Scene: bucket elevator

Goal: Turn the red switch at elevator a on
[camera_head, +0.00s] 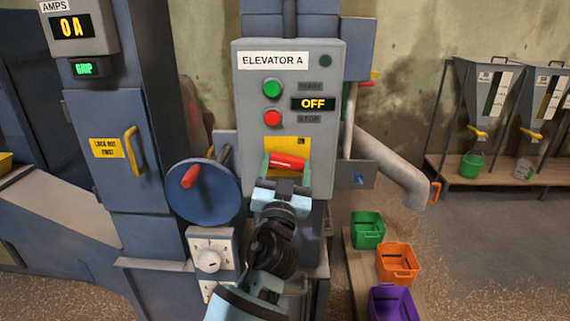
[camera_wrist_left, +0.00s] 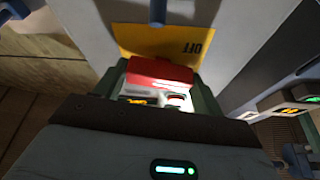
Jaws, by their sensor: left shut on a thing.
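The grey control box labelled Elevator A (camera_head: 290,85) faces me, with a green start button (camera_head: 272,87), a red stop button (camera_head: 272,118) and a display (camera_head: 313,103) reading OFF. The red switch (camera_head: 288,161) sits on a yellow plate (camera_head: 287,143) low on the box, its handle lying slightly tilted. My left gripper (camera_head: 286,165) is shut on the red switch, with its fingers at both ends of the handle. In the left wrist view the red switch (camera_wrist_left: 160,74) lies between the fingers, below yellow plate marked OFF. My right gripper is out of view.
A blue handwheel (camera_head: 203,192) with a red knob stands just left of the gripper. A grey cabinet (camera_head: 110,150) with a yellow handle is further left. Green (camera_head: 367,229), orange (camera_head: 397,263) and purple (camera_head: 392,303) bins stand at lower right. A grey pipe (camera_head: 395,165) slopes down at right.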

